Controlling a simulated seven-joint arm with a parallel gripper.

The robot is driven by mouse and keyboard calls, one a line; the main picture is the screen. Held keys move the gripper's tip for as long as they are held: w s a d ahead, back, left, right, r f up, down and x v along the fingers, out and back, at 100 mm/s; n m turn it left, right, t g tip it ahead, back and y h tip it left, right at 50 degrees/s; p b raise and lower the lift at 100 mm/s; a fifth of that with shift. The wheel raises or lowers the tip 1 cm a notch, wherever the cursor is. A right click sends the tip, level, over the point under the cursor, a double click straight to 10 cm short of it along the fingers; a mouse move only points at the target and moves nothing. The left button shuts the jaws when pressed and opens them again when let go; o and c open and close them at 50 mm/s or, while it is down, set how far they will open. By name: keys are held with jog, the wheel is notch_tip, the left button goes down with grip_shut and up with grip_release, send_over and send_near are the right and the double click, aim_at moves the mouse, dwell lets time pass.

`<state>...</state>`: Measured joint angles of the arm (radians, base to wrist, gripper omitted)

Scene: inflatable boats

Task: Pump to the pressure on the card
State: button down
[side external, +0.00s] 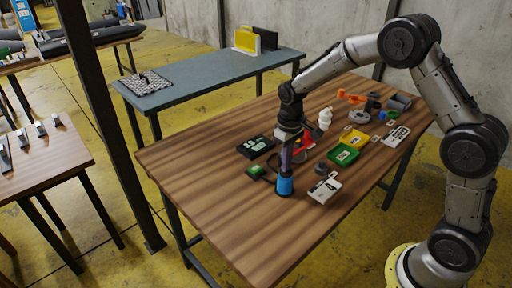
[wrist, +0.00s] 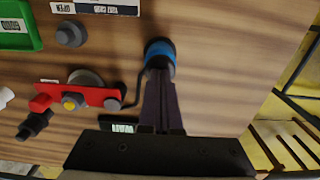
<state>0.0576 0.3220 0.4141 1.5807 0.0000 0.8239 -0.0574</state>
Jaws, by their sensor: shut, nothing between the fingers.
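My gripper (side external: 285,172) points down with its fingers shut and nothing between them. Its tips are directly over a blue and black upright cylinder (side external: 285,186), possibly the pump; I cannot tell whether they touch. In the wrist view the shut fingers (wrist: 160,75) reach to the cylinder's blue band (wrist: 161,54). A thin black cable runs from the cylinder. A black box with a pale display (side external: 256,147) lies behind. A white card (side external: 325,190) with a dark label lies to the right; its figures are unreadable.
A red bracket with a yellow knob (wrist: 80,97) is near the cylinder. Green (side external: 343,155) and yellow (side external: 354,138) trays, another white card (side external: 397,135) and grey parts (side external: 399,102) crowd the right. The wooden table's (side external: 215,175) left and front are clear.

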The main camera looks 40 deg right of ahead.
jog(key=shift+r, duration=1.95)
